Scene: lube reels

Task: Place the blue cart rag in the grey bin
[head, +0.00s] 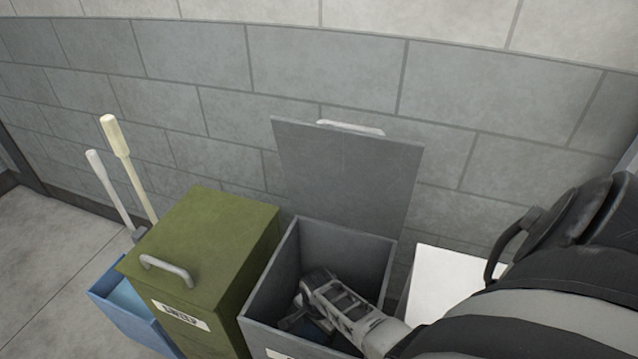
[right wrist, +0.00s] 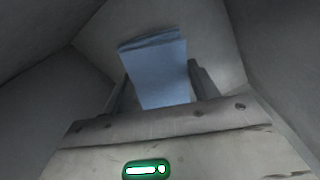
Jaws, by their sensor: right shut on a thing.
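The grey bin (head: 262,297) stands against the wall with its lid (head: 345,180) raised and leaning back. My right gripper (head: 300,318) reaches down inside the bin from the right. In the right wrist view, my right gripper (right wrist: 160,88) is shut on the blue cart rag (right wrist: 160,70), which sits between the two fingers with bin walls around it. In the head view only a dark bluish bit of the rag (head: 305,327) shows near the fingers. The left gripper is not in view.
A green bin (head: 215,240) with a closed lid and a handle stands just left of the grey bin. A blue bucket (head: 125,305) with two long pale handles is farther left. A white surface (head: 450,285) lies to the right. The block wall is close behind.

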